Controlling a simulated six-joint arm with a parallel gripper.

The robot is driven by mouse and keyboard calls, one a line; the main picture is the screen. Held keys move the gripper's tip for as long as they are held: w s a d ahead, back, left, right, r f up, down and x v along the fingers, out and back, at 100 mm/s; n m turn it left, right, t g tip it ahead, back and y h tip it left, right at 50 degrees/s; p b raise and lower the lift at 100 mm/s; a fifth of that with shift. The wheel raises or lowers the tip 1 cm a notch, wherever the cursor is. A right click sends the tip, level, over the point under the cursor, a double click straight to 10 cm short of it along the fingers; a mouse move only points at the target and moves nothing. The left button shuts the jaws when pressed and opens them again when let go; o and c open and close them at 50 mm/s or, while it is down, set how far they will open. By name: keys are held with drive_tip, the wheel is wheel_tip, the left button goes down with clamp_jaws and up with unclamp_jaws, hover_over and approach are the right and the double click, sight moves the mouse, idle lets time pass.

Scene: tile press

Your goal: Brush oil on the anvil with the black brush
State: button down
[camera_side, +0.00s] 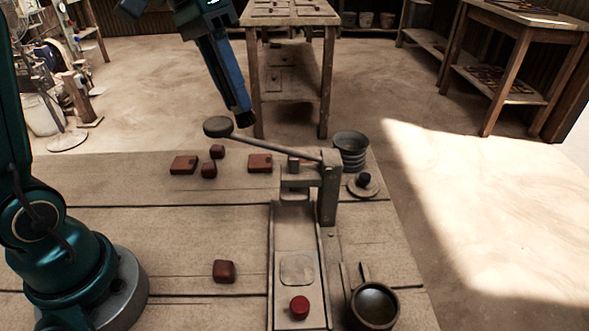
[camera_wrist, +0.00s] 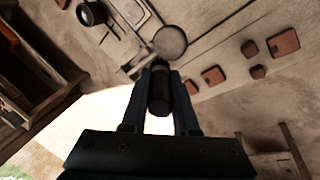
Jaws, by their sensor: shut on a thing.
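My gripper (camera_side: 238,104) is high over the far side of the bench, just above and right of the lever's round end. In the wrist view its fingers (camera_wrist: 160,95) are shut on a dark cylinder, the black brush (camera_wrist: 158,92); its dark tip shows below the fingers in the side view (camera_side: 243,119). The tile press (camera_side: 328,190) stands at the bench's middle right, its lever (camera_side: 262,144) slanting up to the left. A flat pale plate (camera_side: 297,268) lies in the press's track; I cannot tell if this is the anvil. A dark round pot (camera_side: 374,306) stands right of the track.
Reddish-brown tiles (camera_side: 183,165) and clay lumps (camera_side: 209,170) lie at the back left; another lump (camera_side: 224,271) is nearer.

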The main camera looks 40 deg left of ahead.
drive_tip(key=s+d+f+m+g, duration=0.1)
drive_tip(key=d+f+m+g, duration=0.1)
drive_tip(key=d+f+m, duration=0.45)
drive_tip(key=s+d+f+m+g, duration=0.1)
drive_tip(key=d+f+m, duration=0.15)
drive_tip(key=d, duration=0.75)
drive_tip(key=shift+w+a+f, duration=0.1)
drive_tip(key=shift+f, duration=1.9)
drive_tip(key=shift+w+a+f, duration=0.1)
drive_tip(key=shift+f, duration=1.9)
drive_tip(key=shift+s+a+r, duration=0.2)
drive_tip(key=shift+s+a, duration=0.45)
drive_tip(key=shift+s+a+r, duration=0.2)
drive_tip(key=shift+s+a, duration=0.45)
drive_tip(key=shift+s+a+r, duration=0.2)
drive_tip(key=shift+s+a, duration=0.8)
drive_tip(key=shift+w+d, duration=2.15)
drive_tip(key=shift+d, duration=0.25)
drive_tip(key=shift+s+d, duration=0.2)
drive_tip(key=shift+s, duration=0.1)
drive_tip(key=shift+y, duration=0.3)
drive_tip(key=shift+s+a, duration=2.15)
drive_tip(key=shift+a, duration=0.2)
drive_tip(key=shift+w+d, duration=2.2)
drive_tip(key=shift+d, duration=0.05)
drive_tip(key=shift+w+d+r, duration=0.1)
drive_tip(key=shift+r, duration=0.15)
drive_tip(key=shift+f, duration=0.1)
wheel_tip(320, 180, up, 6)
